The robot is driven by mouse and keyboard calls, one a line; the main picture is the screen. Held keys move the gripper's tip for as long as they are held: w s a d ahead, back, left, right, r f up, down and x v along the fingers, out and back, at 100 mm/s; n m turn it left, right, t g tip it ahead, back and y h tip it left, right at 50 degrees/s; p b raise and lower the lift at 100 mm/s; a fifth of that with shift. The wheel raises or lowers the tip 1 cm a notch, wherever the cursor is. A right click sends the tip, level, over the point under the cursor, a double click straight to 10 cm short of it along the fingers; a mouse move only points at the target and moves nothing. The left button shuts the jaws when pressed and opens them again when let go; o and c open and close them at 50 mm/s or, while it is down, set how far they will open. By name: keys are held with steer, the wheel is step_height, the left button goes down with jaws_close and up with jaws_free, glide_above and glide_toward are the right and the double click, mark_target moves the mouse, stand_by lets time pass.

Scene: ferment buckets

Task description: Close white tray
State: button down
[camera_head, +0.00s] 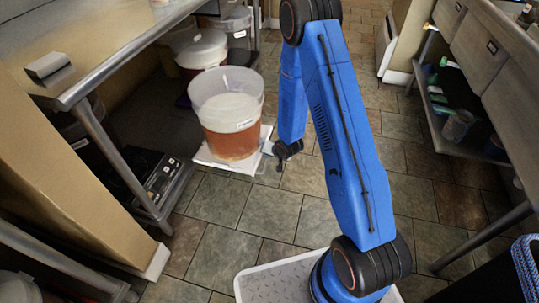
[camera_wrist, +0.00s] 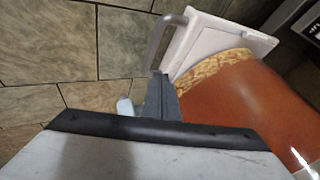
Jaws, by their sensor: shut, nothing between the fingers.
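The white tray (camera_head: 226,167) sits pulled out past the shelf under the left table, low over the tiled floor. It carries a clear bucket (camera_head: 232,113) of reddish-brown liquid with a pale top layer. In the wrist view the tray (camera_wrist: 222,38) shows beside the bucket (camera_wrist: 245,105), with a grey handle (camera_wrist: 163,38) on its near edge. My gripper (camera_head: 279,165) is beside the tray's handle side. In the wrist view my gripper (camera_wrist: 159,80) is shut and empty, its tips close to the handle's end; I cannot tell whether they touch.
Another bucket (camera_head: 203,50) stands under the table farther back. A black scale-like device (camera_head: 160,175) sits on the lower shelf beside the tray. A table leg (camera_head: 120,165) stands to the left. Tiled floor (camera_head: 270,210) in front of the tray is open.

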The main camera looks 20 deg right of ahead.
mark_target(203, 146)
steer(key=shift+x, duration=1.25)
steer(key=w+a, duration=0.5)
steer(key=a, duration=0.4)
steer(key=w+a, duration=0.6)
steer(key=a, duration=0.4)
steer(key=w+a, duration=0.5)
steer(key=a, duration=0.4)
steer(key=shift+w+a, duration=0.25)
steer(key=shift+a, duration=0.05)
steer(key=shift+w+a, duration=0.2)
steer(key=shift+a, duration=0.1)
steer(key=shift+a+r, duration=0.1)
